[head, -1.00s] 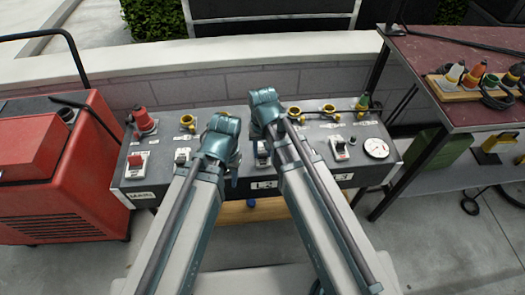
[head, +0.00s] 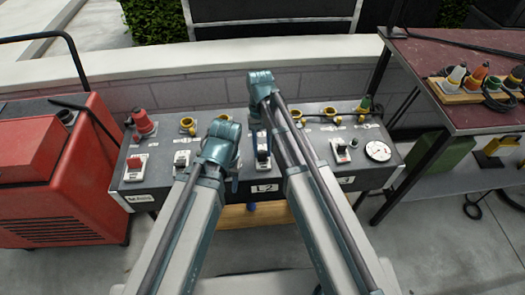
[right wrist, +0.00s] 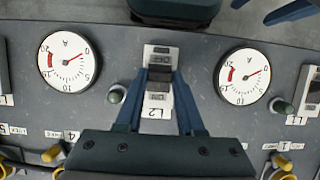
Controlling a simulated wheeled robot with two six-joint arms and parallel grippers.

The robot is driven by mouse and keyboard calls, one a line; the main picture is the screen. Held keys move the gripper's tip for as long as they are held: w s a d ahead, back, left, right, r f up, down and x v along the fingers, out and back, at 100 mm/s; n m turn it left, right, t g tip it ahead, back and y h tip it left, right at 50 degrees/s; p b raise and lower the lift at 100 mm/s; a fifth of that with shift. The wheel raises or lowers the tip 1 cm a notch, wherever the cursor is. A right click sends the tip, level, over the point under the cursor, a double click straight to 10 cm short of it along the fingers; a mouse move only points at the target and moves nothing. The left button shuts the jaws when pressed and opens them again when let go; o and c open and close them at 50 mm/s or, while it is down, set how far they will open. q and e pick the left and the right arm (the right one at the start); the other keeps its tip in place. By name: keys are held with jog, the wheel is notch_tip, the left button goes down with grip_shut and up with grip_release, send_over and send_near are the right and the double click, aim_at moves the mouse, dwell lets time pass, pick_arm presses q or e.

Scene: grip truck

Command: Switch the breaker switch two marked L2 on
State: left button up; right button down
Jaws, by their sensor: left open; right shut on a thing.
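In the head view my right gripper (head: 262,140) reaches down onto the switch from above. The lever's exact position is hard to tell.
Neighbouring breakers stand on the panel: a red main switch (head: 135,166), one left of L2 (head: 182,159) and one at L3 (head: 341,150). Round gauges (right wrist: 69,62) flank L2 in the wrist view. A red machine (head: 60,170) stands left, a table (head: 455,60) right.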

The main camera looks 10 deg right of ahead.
jog(key=c, duration=0.5)
grip_release()
jog(key=shift+r, duration=0.1)
jog(key=p+v, duration=1.3)
jog(key=shift+w+r, duration=0.15)
jog(key=shift+r, duration=0.15)
jog(key=t+p, duration=0.2)
jog(key=t, duration=0.2)
send_over(263, 152)
jog(key=shift+r, duration=0.45)
